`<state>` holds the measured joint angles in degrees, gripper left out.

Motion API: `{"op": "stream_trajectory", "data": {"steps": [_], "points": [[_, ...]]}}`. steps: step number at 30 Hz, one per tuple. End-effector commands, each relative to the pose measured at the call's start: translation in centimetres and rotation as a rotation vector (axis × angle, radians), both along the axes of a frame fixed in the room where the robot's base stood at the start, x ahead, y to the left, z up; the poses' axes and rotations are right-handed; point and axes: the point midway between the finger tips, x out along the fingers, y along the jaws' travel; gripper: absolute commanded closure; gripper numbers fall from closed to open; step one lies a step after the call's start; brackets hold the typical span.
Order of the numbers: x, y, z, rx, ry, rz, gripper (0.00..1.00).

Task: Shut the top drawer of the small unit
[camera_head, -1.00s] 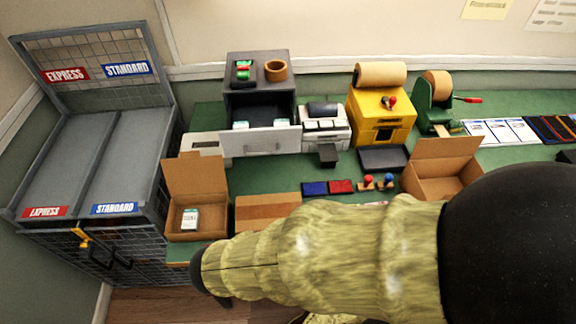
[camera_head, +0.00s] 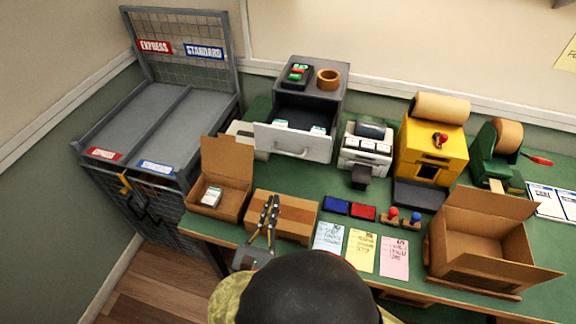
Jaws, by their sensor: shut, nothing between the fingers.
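The small unit (camera_head: 338,88) is a dark grey cabinet at the back of the green bench. Its top drawer (camera_head: 312,151) is pulled out toward me, showing a pale front with a bar handle (camera_head: 290,149). A few white and green items (camera_head: 281,123) lie inside the drawer. My gripper (camera_head: 270,201) is shut and empty. Its thin fingers point toward the back, over the closed cardboard box (camera_head: 298,221), in front of the drawer and apart from it.
An open carton (camera_head: 227,168) with a small white box stands left of the gripper. A label printer (camera_head: 367,150) and a yellow machine (camera_head: 432,150) stand right of the unit. Blue and red pads (camera_head: 336,206) and paper sheets (camera_head: 362,250) lie in front.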

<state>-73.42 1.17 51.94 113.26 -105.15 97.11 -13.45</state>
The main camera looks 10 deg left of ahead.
Motion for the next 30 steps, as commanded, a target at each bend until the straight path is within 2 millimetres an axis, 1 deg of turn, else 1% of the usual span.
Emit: {"op": "stream_trajectory", "data": {"steps": [1,12,18,21,24,30], "points": [[0.8,-0.2,0.1,0.003,0.0,-0.005,1.0],[7.4,-0.7,1.2,0.004,0.0,-0.006,1.0],[10.3,-0.9,1.7,0.002,0.001,-0.006,1.0],[11.3,-0.8,1.9,0.004,0.001,-0.003,1.0],[11.8,-0.8,2.1,0.003,0.001,-0.003,1.0],[12.0,-0.8,2.2,0.001,0.002,-0.002,1.0]]}}
